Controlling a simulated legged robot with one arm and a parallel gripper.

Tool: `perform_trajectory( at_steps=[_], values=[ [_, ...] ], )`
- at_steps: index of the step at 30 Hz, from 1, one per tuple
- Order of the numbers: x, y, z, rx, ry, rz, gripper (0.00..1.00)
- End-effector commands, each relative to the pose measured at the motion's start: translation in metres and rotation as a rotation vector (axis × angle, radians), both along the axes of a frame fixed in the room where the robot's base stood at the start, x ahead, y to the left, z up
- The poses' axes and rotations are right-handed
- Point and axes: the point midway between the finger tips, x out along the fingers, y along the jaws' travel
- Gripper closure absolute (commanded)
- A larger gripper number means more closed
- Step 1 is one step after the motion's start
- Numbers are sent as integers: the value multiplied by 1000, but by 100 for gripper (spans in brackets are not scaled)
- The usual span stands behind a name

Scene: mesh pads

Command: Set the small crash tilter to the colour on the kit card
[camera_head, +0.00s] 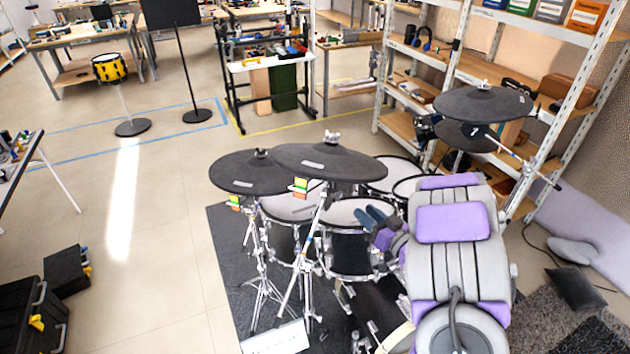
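Two dark cymbals stand at the left of the drum kit: a left one (236,176) and one overlapping it on the right (340,165). I cannot tell which is the small crash. A tag with yellow, green and orange parts (300,187) sits on the stand under the right one. A similar tag (235,202) sits under the left one. A white card (275,339) lies at the kit's front; its print is unreadable. My gripper (378,218) appears as dark blue-grey fingers near the drums, right of and below both cymbals, apart from the tags. Its opening is unclear.
Mesh-headed drums (350,213) and chrome stands crowd the dark mat (228,250). A pair of stacked cymbals (485,103) stands at right before the shelving (440,75). Black cases (30,310) sit at lower left. The floor left of the mat is clear.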

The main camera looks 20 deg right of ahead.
Motion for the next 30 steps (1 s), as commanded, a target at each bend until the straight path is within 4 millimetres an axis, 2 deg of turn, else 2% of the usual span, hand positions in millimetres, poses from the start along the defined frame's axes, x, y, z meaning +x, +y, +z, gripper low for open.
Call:
perform_trajectory(
  at_steps=[4, 8, 24, 30],
  values=[
    [7, 7, 2, 8, -11, 9, 64],
    [24, 13, 1, 3, -10, 9, 64],
    [128, 33, 0, 3, -10, 10, 64],
    [155, 41, 0, 3, -7, 7, 64]
  ],
)
